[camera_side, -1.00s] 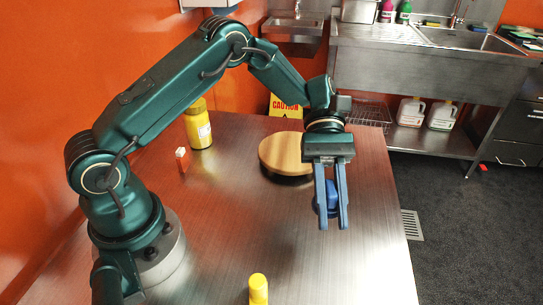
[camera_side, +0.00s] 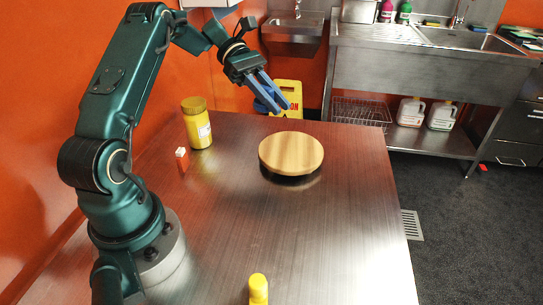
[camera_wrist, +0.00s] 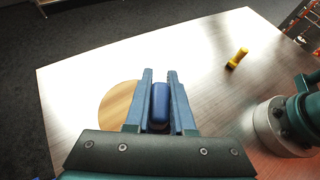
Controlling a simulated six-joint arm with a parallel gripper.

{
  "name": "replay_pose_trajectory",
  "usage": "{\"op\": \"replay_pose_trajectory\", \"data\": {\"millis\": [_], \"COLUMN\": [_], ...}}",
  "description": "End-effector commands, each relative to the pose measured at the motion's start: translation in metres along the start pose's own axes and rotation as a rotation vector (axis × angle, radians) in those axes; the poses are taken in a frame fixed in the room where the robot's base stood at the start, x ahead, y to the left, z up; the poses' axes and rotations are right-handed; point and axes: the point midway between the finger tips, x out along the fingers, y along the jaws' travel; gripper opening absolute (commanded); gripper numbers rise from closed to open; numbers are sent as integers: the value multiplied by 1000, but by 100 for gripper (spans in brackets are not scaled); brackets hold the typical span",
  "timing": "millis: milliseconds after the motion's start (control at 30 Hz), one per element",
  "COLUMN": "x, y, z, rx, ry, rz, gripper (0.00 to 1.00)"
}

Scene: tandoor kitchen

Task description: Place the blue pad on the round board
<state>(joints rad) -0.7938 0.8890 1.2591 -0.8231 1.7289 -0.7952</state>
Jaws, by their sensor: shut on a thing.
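The blue pad (camera_wrist: 159,103) is between the two blue fingers of my gripper (camera_wrist: 160,85) in the wrist view. In the side view my gripper (camera_side: 272,98) is shut on the pad, raised above the back of the table, and the pad (camera_side: 260,106) shows only in part beside the fingers. The round board (camera_side: 291,152) is a light wooden disc, raised a little above the table, to the right and nearer the camera than my gripper. In the wrist view the round board (camera_wrist: 117,105) is partly hidden behind the left finger.
The steel table (camera_side: 300,235) is mostly bare. A yellow jar (camera_side: 197,124) and a small red-and-white item (camera_side: 182,159) stand on the left. A yellow caution sign (camera_side: 291,97) stands behind the table.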

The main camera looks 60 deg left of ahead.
Motion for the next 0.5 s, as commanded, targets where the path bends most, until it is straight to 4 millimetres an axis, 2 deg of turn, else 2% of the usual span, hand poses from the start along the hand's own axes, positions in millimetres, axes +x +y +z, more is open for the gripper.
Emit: {"op": "replay_pose_trajectory", "data": {"millis": [33, 100, 267, 367, 500], "x": [-17, -33, -53, -49, -22], "y": [0, 0, -3, -2, 8], "z": [-7, -14, -24, -26, -28], "rx": [-24, -45, -74, -80, -81], "ry": [0, 0, 1, -2, -2], "rz": [54, 104, 166, 175, 172], "gripper": [0, 0, 0, 0, 0]}}
